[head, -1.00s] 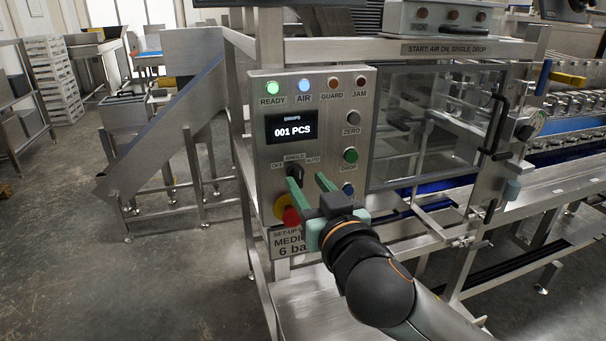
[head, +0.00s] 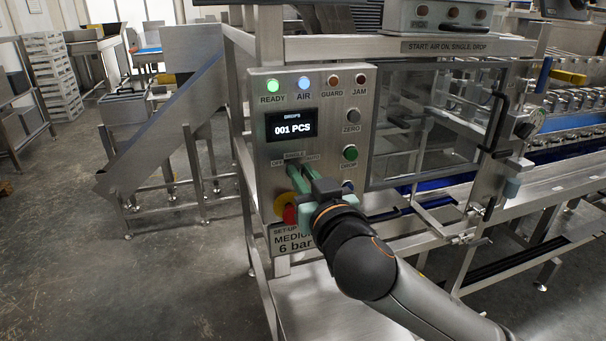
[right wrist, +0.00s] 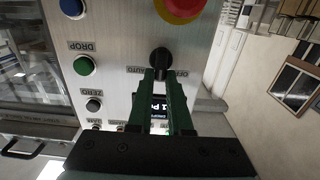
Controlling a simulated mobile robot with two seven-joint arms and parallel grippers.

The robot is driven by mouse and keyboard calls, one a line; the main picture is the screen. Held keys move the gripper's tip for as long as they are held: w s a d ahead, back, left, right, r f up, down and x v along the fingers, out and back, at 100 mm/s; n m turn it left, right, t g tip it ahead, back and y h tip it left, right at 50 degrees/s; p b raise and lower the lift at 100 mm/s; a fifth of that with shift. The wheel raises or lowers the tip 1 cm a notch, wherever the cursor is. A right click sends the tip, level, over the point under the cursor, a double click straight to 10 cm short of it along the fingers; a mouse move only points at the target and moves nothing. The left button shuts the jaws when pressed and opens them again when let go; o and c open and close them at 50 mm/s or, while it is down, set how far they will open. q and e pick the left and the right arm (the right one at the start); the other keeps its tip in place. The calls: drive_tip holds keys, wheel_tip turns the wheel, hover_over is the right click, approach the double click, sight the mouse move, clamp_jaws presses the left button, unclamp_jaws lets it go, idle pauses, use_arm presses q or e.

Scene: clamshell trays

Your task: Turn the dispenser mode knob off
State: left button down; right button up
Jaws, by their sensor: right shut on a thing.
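The dispenser mode knob (right wrist: 160,60) is a black rotary knob on the steel control panel (head: 362,90), and it shows in the right wrist view. In the head view my fingers hide it, below the labels OFF, SINGLE and AUTO. My right gripper (head: 299,168) has its green fingers close together at the knob. In the right wrist view the fingertips of this gripper (right wrist: 162,74) are shut on the knob. The exact pointer direction of the knob is hard to tell. My left gripper is not in view.
A red emergency button with a yellow ring (right wrist: 183,8) sits close to the knob, below it in the head view. A green DROP button (head: 350,153) and a blue button (head: 347,187) are to the right. The display (head: 290,127) reads 001 PCS. READY and AIR lamps are lit.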

clamp_jaws()
drive_tip(key=n+p, duration=0.1)
drive_tip(key=n, duration=0.1)
drive_tip(key=n+p, duration=0.4)
drive_tip(key=shift+s+a+n, duration=0.1)
drive_tip(key=shift+a+n, duration=0.3)
drive_tip(key=shift+a+f+n+p, duration=0.1)
drive_tip(key=shift+f+n+p, duration=0.1)
drive_tip(key=shift+n+p, duration=1.05)
drive_tip(key=shift+n, duration=0.45)
drive_tip(key=o, duration=0.7)
unclamp_jaws()
